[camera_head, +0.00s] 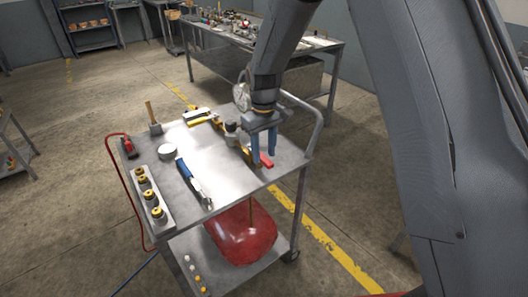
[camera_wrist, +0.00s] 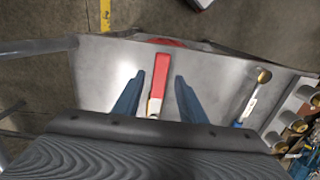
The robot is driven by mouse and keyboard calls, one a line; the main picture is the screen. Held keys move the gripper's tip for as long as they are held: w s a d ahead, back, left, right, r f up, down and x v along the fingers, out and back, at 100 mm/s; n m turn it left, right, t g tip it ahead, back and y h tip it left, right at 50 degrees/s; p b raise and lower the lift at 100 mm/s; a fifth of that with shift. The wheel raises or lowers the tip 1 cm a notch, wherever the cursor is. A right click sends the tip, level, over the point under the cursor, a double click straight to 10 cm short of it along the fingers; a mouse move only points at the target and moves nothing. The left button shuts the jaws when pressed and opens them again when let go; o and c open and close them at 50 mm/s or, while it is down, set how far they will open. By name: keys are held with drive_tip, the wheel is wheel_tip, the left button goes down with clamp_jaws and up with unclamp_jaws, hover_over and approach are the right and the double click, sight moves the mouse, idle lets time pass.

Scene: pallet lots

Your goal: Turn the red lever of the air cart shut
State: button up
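The red lever (camera_head: 266,160) lies near the right edge of the air cart's grey top (camera_head: 212,148), beside brass fittings (camera_head: 247,154). In the wrist view the red lever (camera_wrist: 160,72) points away from my gripper, toward the cart edge. My gripper (camera_head: 264,155) is over this part of the cart with its blue fingers pointing down. In the wrist view my gripper (camera_wrist: 159,77) is open, with one finger on each side of the lever and a gap showing on both sides. The lever's base is partly hidden by the gripper body.
A blue-handled tool (camera_head: 186,178), a hammer (camera_head: 153,118), a white roll (camera_head: 168,152) and a rack of brass fittings (camera_head: 149,194) are on the cart top. A gauge (camera_head: 241,97) stands beside my arm. A red tank (camera_head: 241,234) sits below. A workbench (camera_head: 230,36) stands behind.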

drive_tip(key=shift+f, duration=0.55)
clamp_jaws()
